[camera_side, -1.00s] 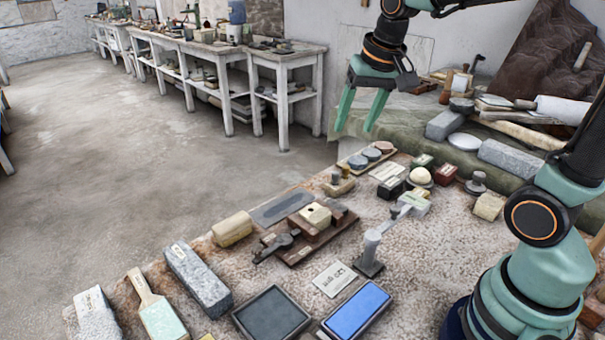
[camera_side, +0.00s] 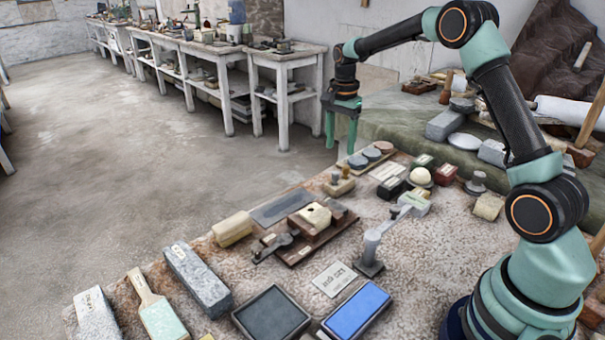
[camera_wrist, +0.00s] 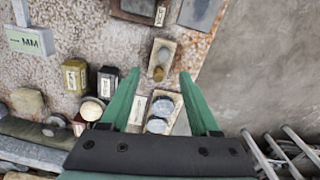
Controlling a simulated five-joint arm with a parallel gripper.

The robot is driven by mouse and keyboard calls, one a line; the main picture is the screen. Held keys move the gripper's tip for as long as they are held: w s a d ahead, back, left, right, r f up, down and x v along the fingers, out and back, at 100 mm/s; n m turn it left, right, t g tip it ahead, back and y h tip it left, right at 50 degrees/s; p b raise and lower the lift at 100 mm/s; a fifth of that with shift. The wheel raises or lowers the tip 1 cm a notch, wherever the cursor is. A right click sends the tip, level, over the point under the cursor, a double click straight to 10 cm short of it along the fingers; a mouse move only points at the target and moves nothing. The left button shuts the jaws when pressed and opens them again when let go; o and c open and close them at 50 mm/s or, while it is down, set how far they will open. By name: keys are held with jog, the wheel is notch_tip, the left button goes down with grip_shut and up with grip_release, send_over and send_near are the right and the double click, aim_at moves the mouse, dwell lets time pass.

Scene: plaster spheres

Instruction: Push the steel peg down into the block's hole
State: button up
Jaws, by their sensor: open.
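A small pale block (camera_side: 339,187) stands near the far edge of the speckled worktop, with short upright pegs on it. One is a grey, steel-looking peg (camera_wrist: 163,55), seen from above in the wrist view; a browner knob (camera_wrist: 158,73) is beside it on the same block. I cannot tell how deep the grey peg sits, and its hole is hidden. My gripper (camera_side: 341,146) is open and empty, fingers pointing down, beyond and above the block in the side view. In the wrist view the block shows between my open fingertips (camera_wrist: 160,73), with no contact visible.
A tray of grey discs (camera_side: 371,154) is close to the block. A cream block with a dark hole (camera_side: 315,216) sits on a brown wooden board. A grey post with an arm (camera_side: 371,247) stands nearer.

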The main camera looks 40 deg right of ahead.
aim_at(335, 172)
notch_tip(335, 172, down, 5)
jog(key=shift+w+a+f, duration=0.1)
jog(key=shift+w+f, duration=0.1)
jog(key=shift+f, duration=1.2)
jog(key=shift+w+a+f, duration=0.1)
jog(key=shift+w+f, duration=0.05)
jog(key=shift+f, duration=1.2)
grip_shut()
